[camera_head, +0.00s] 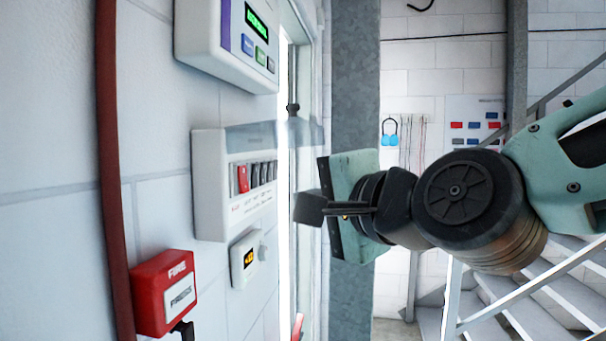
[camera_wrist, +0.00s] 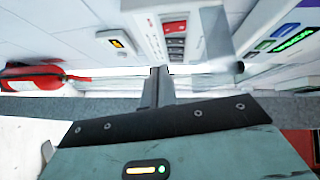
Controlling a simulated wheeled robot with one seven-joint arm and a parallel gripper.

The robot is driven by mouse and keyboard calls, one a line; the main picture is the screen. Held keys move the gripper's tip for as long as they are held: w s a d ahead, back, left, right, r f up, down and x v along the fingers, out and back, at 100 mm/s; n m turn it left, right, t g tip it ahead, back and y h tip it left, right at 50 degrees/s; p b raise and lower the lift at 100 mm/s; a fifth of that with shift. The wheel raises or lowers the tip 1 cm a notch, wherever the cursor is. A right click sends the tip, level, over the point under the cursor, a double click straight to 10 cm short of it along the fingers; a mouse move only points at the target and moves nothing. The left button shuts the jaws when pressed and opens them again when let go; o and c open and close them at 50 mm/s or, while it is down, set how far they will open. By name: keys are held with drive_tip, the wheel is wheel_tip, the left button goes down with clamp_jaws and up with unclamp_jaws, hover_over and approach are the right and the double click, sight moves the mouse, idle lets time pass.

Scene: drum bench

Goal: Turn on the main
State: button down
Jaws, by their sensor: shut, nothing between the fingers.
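A white breaker box (camera_head: 208,185) is fixed to the wall, left of my gripper. It has a row of switches: a red one (camera_head: 243,179) at the left end and several dark ones (camera_head: 263,174) beside it. Its clear cover (camera_head: 252,137) is raised and sticks out above the switches. My gripper (camera_head: 308,208) is shut and empty, in front of the wall and apart from the switches, level with the box's lower part. In the wrist view the shut fingers (camera_wrist: 159,82) point towards the wall below the red switch (camera_wrist: 175,27). I cannot tell which way each switch is set.
A white panel with a green display (camera_head: 250,40) hangs above the box. A small unit with an amber display (camera_head: 245,260) is below it. A red fire call point (camera_head: 165,292) is at lower left. A grey column (camera_head: 354,80) and stairs (camera_head: 520,295) are to the right.

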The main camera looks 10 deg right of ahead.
drive_tip(key=shift+w+d+r+m+t, duration=0.3)
drive_tip(key=shift+d+r+m, duration=0.1)
drive_tip(key=shift+d+r, duration=0.25)
drive_tip(key=shift+f, duration=0.15)
drive_tip(key=b, duration=0.7)
approach(249, 188)
drive_tip(key=w+d, duration=0.1)
drive_tip(key=w, duration=0.3)
drive_tip(key=a+p, duration=0.1)
drive_tip(key=w+a+p, duration=0.1)
drive_tip(key=a, duration=0.1)
drive_tip(key=shift+w+a+f+p, duration=0.15)
drive_tip(key=shift+a+p, duration=0.05)
drive_tip(key=shift+p, duration=0.15)
